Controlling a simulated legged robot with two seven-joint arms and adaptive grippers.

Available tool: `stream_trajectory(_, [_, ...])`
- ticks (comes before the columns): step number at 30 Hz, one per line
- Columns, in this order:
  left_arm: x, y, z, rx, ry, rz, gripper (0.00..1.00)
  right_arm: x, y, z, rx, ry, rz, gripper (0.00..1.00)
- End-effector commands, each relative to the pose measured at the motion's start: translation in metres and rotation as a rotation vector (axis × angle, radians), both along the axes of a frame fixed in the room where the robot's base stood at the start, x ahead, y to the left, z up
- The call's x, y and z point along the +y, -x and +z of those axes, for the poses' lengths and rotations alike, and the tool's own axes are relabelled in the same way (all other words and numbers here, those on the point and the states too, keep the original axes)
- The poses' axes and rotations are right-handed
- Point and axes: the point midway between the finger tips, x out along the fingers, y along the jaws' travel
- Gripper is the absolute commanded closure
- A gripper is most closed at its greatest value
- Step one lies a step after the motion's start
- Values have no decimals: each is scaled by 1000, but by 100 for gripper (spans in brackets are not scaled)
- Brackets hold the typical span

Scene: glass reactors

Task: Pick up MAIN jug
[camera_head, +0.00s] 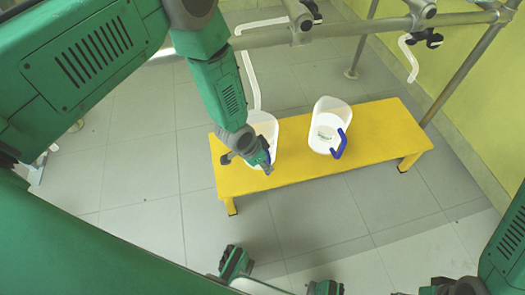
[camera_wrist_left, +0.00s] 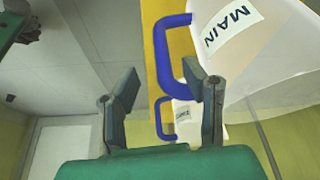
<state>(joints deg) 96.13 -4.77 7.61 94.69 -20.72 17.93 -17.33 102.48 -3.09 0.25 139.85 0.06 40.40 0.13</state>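The MAIN jug (camera_wrist_left: 265,55) is white, with a black "MAIN" label and a blue handle (camera_wrist_left: 164,50). In the wrist view it is large and close at the upper right. My left gripper (camera_wrist_left: 160,80) is open, with the handle ahead of its gap, nearer the right finger, which overlaps its lower end. I see no grasp. In the head view the left-hand white jug (camera_head: 265,122), apparently this one, stands on the yellow bench (camera_head: 385,125), partly hidden by my left gripper (camera_head: 247,160). Dark parts at the lower right (camera_head: 455,287) may be my right gripper; its fingers are unclear.
A second white jug (camera_head: 325,108) with a blue handle stands to the right on the bench; in the wrist view its label (camera_wrist_left: 183,118) is small. Metal pipes with valves (camera_head: 300,15) and a white spout tube (camera_head: 250,80) hang above. The bench's right end is clear.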

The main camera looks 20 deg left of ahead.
Motion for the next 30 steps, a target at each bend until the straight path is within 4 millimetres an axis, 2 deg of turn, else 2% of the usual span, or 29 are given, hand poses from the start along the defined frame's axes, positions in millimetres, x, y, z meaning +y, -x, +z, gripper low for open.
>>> stream_trajectory(9, [-10,-12,-43,1,4,2,61,1,0,-29,0,-1,1,37])
stream_trajectory(19, [-14,-15,-46,0,0,1,61,1,0,-30,-1,0,1,37])
stream_trajectory(20, [-14,-15,-46,0,0,1,68,0,0,-30,-1,0,1,37])
stream_trajectory(21, [-13,-15,-46,0,1,2,82,0,0,-30,-1,0,0,37])
stream_trajectory(23, [-13,-15,-46,0,1,2,100,0,0,-30,-1,0,0,37])
stream_trajectory(30, [-12,-15,-47,-1,2,3,100,1,0,-30,-1,0,1,37])
